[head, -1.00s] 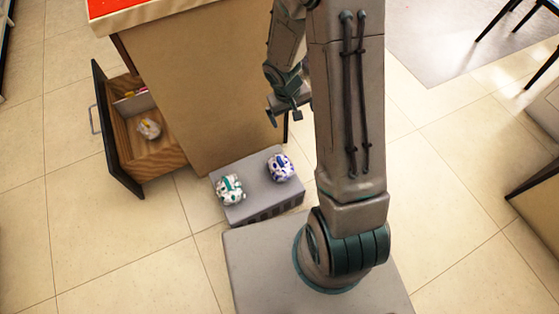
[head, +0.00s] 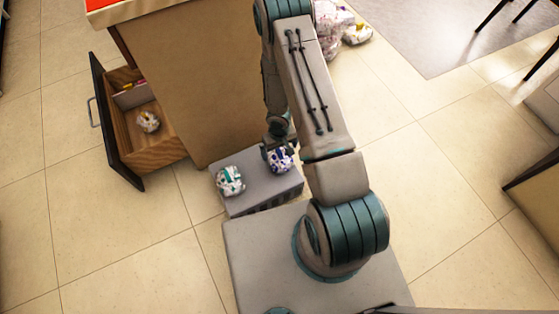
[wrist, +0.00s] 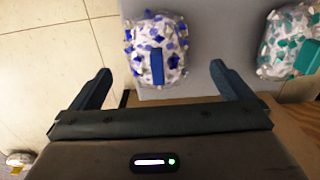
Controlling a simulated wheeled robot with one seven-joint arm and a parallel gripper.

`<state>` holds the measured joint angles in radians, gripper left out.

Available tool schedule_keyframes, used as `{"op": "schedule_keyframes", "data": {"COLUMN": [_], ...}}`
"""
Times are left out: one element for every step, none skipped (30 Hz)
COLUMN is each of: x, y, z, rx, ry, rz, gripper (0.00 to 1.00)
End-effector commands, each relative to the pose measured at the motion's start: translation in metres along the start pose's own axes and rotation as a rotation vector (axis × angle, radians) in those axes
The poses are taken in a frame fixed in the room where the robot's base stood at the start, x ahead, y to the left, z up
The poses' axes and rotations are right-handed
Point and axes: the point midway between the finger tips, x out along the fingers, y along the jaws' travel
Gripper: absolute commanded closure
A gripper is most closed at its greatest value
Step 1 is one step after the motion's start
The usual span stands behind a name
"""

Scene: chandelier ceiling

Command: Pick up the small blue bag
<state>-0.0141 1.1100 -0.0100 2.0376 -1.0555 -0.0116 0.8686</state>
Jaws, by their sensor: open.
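The small blue bag (head: 280,160), white with blue patches, sits on the right part of a grey box top. In the wrist view the blue bag (wrist: 157,50) lies ahead of and between the two fingers. My gripper (wrist: 162,78) is open and empty. In the head view my gripper (head: 278,142) is above the blue bag, partly hidden by my arm. From the wrist view I cannot tell the exact height gap.
A white and green bag (head: 230,181) sits on the same grey box (head: 256,190), left of the blue one. An open drawer (head: 157,159) at the left holds another small bag (head: 148,121). A wooden cabinet (head: 205,90) stands behind the box. More bags (head: 340,25) lie on the floor beyond my arm.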

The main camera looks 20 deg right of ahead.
Motion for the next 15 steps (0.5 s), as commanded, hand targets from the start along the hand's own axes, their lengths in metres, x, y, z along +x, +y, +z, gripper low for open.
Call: {"op": "schedule_keyframes", "data": {"x": [0.013,0.017,0.021,0.023,0.025,0.027,0.028,0.03,0.033,0.037,0.041,0.048,0.053,0.058,0.064], "y": [0.0,0.0,0.0,0.0,0.0,0.0,0.0,0.0,0.001,0.001,0.001,0.002,0.003,0.003,0.003], "z": [0.001,0.001,0.0,0.0,-0.001,-0.001,0.0,0.0,-0.001,-0.001,-0.002,-0.003,-0.004,-0.004,-0.005], "rx": [-0.002,-0.001,-0.002,-0.002,-0.002,-0.001,-0.001,0.0,0.0,0.0,-0.001,0.0,-0.001,0.0,-0.001], "ry": [-0.002,-0.002,-0.001,0.0,0.0,0.0,0.0,0.0,-0.001,-0.001,-0.001,-0.001,0.0,-0.001,-0.001], "rz": [0.002,0.002,0.001,0.001,0.001,0.001,0.001,0.001,0.001,0.001,0.001,0.001,0.001,0.001,0.001], "gripper": [0.0,0.0,0.0,0.0,0.0,0.0,0.0,0.0,0.0,0.0,0.0,0.0,0.0,0.0,0.0]}}
